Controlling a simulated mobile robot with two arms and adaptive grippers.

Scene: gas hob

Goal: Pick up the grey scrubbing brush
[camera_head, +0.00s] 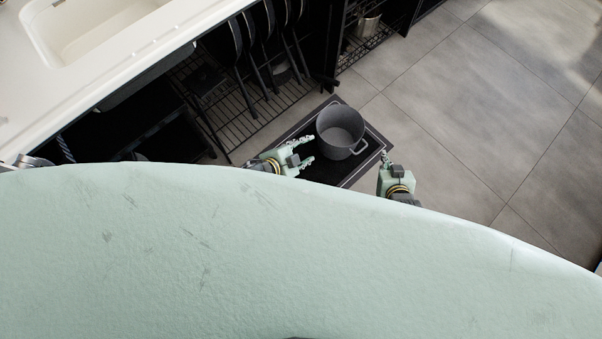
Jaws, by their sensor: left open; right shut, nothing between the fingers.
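I cannot make out a grey scrubbing brush in the head view. My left gripper (307,150) is open, with its fingers apart and pointing right toward a grey pot (340,131). No object shows between its fingers. My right gripper (386,160) is shut and empty, to the right of the pot and pointing up in the picture. My own pale green body covers the lower half of the view and hides whatever lies beneath it.
The pot sits on a dark rectangular panel (365,165). A white counter with a sink (85,30) is at the upper left. Below it are open wire racks (235,115) with several dark pans. Grey tiled floor (480,110) is clear on the right.

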